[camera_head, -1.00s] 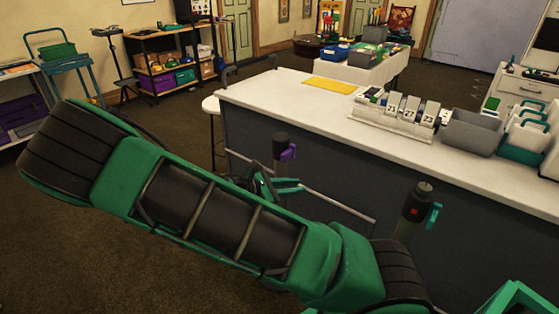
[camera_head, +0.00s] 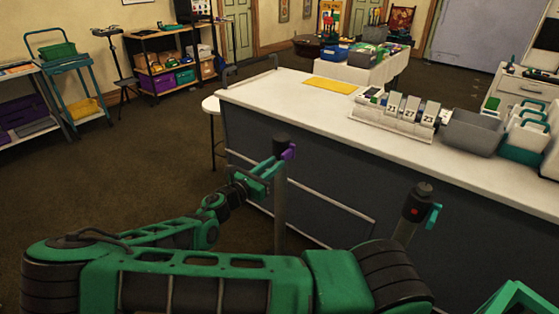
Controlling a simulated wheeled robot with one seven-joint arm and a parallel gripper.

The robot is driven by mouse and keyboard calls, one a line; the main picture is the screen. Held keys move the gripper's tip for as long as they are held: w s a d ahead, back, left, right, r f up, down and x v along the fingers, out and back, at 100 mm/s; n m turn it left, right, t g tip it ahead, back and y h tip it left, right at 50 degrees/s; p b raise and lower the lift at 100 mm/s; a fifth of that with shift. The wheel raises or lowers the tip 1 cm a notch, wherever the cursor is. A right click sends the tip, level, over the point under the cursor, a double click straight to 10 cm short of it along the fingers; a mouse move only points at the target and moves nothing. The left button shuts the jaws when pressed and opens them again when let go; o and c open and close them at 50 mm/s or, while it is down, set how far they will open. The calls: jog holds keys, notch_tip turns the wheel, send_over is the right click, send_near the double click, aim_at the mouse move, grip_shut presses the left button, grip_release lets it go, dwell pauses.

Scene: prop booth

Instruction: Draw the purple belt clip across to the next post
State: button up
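The purple belt clip (camera_head: 289,152) sits at the top right side of the nearer-to-centre post (camera_head: 280,205), which has a black head. My gripper (camera_head: 272,168) reaches up to that post from the left, its green fingers just beside the clip. I cannot tell whether the fingers touch the clip or how far apart they are. A second post (camera_head: 412,212) with a black head, a red mark and a teal clip (camera_head: 434,216) stands to the right. No belt shows stretched between the posts.
A long white-topped counter (camera_head: 300,90) runs behind both posts, with flip numbers (camera_head: 410,108) and a grey bin (camera_head: 472,132) on it. A white stool (camera_head: 211,106) stands at its left end. Open brown floor (camera_head: 120,165) lies left.

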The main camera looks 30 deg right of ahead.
aim_at(281, 158)
jog(key=shift+x, duration=2.25)
grip_shut()
jog(key=shift+a, duration=0.1)
